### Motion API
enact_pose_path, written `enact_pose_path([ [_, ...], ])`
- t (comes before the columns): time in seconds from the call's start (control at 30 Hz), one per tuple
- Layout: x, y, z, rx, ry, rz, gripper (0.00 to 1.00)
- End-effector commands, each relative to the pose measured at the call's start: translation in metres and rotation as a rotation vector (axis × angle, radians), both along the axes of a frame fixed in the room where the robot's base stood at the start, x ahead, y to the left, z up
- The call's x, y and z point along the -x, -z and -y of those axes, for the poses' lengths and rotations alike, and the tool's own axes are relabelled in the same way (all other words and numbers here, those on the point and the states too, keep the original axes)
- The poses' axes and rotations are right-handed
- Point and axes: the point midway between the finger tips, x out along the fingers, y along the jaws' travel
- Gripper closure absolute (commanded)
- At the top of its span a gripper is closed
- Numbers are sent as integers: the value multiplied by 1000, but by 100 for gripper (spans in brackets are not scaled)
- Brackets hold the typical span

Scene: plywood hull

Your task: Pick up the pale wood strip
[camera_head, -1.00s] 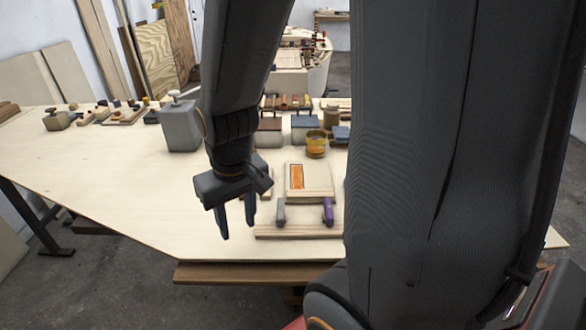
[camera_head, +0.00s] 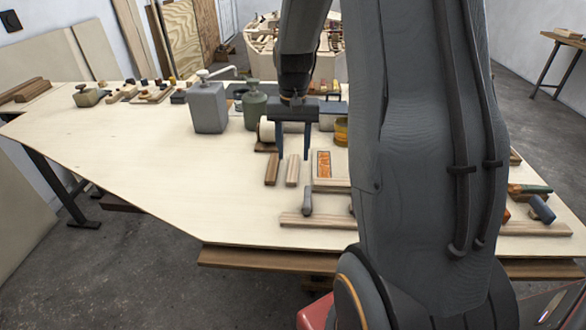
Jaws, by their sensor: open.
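Two short wood strips lie side by side on the pale table: a darker brown one (camera_head: 271,170) and a paler one (camera_head: 292,174). A longer pale wood strip (camera_head: 318,221) lies along the table's front edge; my arm hides its right end. My gripper (camera_head: 293,157) points down with its fingers apart and nothing between them. Its fingertips show at the far end of the paler short strip, one to each side. I cannot tell how high they are above the table.
A grey tool (camera_head: 307,201) stands by the long strip. A board with an orange panel (camera_head: 324,164) lies right of the short strips. A grey canister (camera_head: 208,107) and a green-grey pot (camera_head: 254,107) stand behind left.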

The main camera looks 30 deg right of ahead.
Motion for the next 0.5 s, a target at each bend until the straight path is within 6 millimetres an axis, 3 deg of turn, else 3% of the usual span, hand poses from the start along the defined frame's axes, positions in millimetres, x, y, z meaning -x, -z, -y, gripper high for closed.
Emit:
enact_pose_path([
  [0.3,0,38,0,-1,-3,-3,55],
  [0.5,0,44,0,0,-2,0,55],
])
